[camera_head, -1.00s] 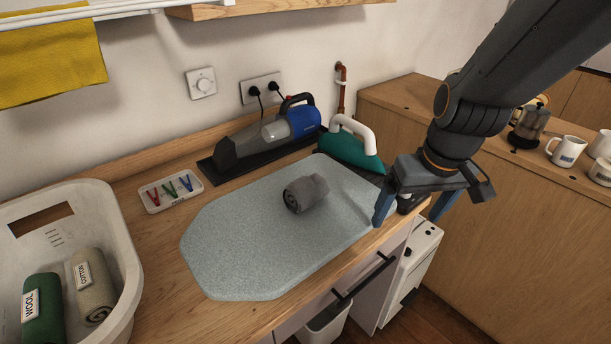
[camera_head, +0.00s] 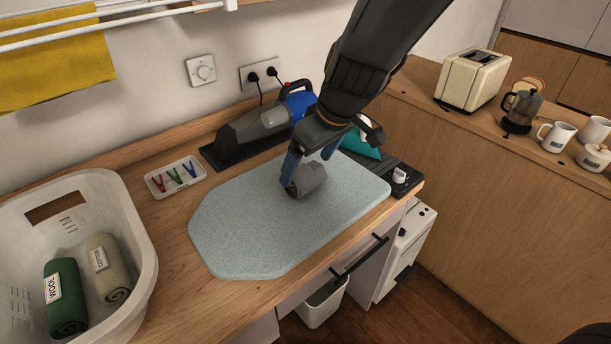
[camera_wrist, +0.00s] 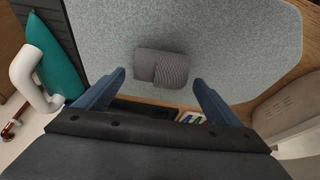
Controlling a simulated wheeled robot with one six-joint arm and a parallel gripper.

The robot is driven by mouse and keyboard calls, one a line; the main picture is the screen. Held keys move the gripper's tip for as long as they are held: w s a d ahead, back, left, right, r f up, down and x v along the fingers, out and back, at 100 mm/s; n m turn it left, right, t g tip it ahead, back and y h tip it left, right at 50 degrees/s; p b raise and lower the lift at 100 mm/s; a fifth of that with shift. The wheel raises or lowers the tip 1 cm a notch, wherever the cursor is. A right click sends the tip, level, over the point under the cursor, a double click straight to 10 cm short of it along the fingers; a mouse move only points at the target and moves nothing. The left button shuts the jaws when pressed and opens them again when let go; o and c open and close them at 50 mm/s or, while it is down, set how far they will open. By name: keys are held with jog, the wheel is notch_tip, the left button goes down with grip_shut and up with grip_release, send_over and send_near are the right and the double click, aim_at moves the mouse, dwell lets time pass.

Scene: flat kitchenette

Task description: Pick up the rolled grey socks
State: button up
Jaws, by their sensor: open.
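The rolled grey socks (camera_head: 309,179) lie on the pale blue-grey ironing mat (camera_head: 235,240), partly hidden by my gripper in the head view. In the wrist view the whole roll (camera_wrist: 162,68) shows on the mat, ahead of the fingertips and between their lines. My gripper (camera_head: 308,172) is open and empty, with its blue fingers over the socks in the head view. In the wrist view its two fingertips (camera_wrist: 158,76) are spread wider than the roll. I see no contact with the socks.
A white basket (camera_head: 148,262) with a green roll (camera_head: 66,300) and a beige roll (camera_head: 110,275) stands at the left. A peg tray (camera_head: 175,177), a handheld vacuum (camera_head: 255,128) and a teal iron (camera_head: 360,146) line the back. The mat's left half is clear.

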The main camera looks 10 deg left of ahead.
aim_at(306, 168)
jog(key=shift+x, duration=2)
jog(key=shift+d, duration=0.1)
jog(key=c, duration=1.1)
jog(key=shift+c, duration=0.2)
jog(key=shift+r, duration=0.1)
notch_tip(306, 168, up, 18)
jog(key=b, duration=0.1)
jog(key=shift+b, duration=0.35)
